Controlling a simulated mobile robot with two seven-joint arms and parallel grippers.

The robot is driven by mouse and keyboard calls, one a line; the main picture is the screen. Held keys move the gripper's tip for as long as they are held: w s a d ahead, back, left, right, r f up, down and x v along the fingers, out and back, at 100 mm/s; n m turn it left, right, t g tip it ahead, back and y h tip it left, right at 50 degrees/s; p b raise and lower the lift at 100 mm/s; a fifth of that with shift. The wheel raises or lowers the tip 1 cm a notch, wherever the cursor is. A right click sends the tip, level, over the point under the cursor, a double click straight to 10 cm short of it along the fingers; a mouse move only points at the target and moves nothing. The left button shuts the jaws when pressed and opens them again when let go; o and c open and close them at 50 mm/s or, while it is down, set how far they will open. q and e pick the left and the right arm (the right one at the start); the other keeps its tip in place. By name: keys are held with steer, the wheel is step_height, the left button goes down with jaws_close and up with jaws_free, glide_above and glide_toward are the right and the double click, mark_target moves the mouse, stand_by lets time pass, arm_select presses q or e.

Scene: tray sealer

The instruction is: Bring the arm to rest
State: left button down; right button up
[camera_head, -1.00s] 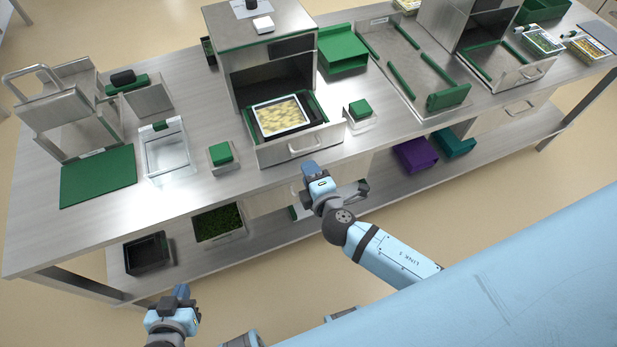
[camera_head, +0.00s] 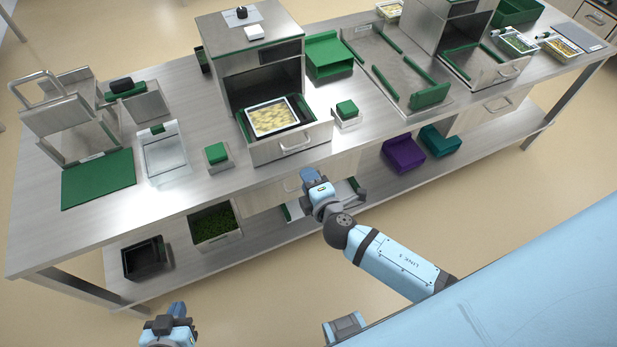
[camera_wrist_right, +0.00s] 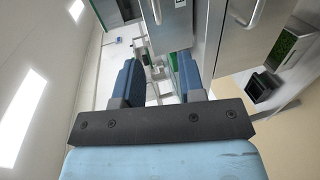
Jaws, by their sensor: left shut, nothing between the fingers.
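My left gripper (camera_head: 170,328) is at the bottom edge of the head view, in front of the bench and apart from it. It is shut and holds nothing; part of its arm is cut off. My right gripper (camera_head: 333,188) is in front of the bench, below the sealer's drawer in the picture. In the right wrist view its two blue finger pads (camera_wrist_right: 160,85) stand apart with nothing between them. The sealer (camera_head: 250,55) has its drawer (camera_head: 290,145) pulled out, with a white-rimmed tray (camera_head: 293,105) of pale yellow food in it.
The steel bench (camera_head: 200,205) runs across the view. Its lower shelf (camera_head: 185,268) carries a black bin (camera_head: 148,258), a bin of green stuff (camera_head: 215,226), a purple bin (camera_head: 403,153) and a teal bin (camera_head: 440,141). The floor (camera_head: 250,290) in front is clear.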

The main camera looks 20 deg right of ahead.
steer(key=s+d+f+m+g+y+p, duration=0.1)
steer(key=s+m+g+y+p, duration=0.2)
steer(key=s+m, duration=1.2)
steer(key=shift+s+f+g, duration=0.4)
steer(key=shift+s+g, duration=0.3)
steer(key=shift+s, duration=0.15)
